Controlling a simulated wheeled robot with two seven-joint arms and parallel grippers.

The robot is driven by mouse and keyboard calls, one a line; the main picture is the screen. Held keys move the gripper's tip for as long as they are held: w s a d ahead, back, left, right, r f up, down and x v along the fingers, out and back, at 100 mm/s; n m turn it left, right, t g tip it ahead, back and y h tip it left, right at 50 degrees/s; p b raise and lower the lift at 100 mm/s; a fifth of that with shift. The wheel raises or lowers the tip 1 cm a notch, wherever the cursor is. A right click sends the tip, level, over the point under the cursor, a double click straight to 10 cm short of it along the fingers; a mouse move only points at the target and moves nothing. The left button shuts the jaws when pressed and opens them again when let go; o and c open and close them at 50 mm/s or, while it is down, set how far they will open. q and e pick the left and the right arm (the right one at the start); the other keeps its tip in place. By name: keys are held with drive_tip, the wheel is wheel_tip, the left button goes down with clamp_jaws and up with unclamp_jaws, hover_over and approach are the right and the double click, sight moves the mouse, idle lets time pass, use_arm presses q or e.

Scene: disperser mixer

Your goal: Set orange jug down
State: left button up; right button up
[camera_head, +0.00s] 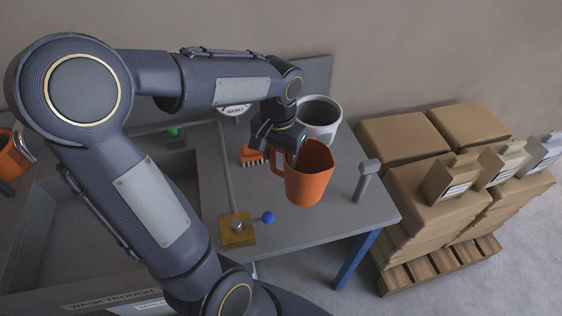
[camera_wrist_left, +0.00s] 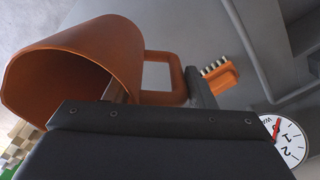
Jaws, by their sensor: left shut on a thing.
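The orange jug (camera_head: 310,178) is upright in the head view, over the right part of the grey table. I cannot tell whether the jug's base touches the table. My right gripper does not show.
A white-rimmed grey pot (camera_head: 319,115) stands behind the jug. An orange brush (camera_head: 250,155), a yellow block with a blue-knobbed lever (camera_head: 237,230) and a grey post (camera_head: 366,178) are nearby. A wash trough (camera_head: 60,215) is at left. Stacked boxes (camera_head: 430,200) stand right of the table.

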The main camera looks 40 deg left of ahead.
use_arm(q)
drive_tip(key=w+a+f, duration=0.2)
drive_tip(key=w+f, duration=0.1)
drive_tip(key=f, duration=0.5)
drive_tip(key=shift+w+a+f, duration=0.15)
drive_tip(key=shift+a, duration=0.05)
drive_tip(key=shift+f, duration=0.15)
drive_tip(key=o, duration=1.6)
drive_tip(key=shift+c, duration=0.2)
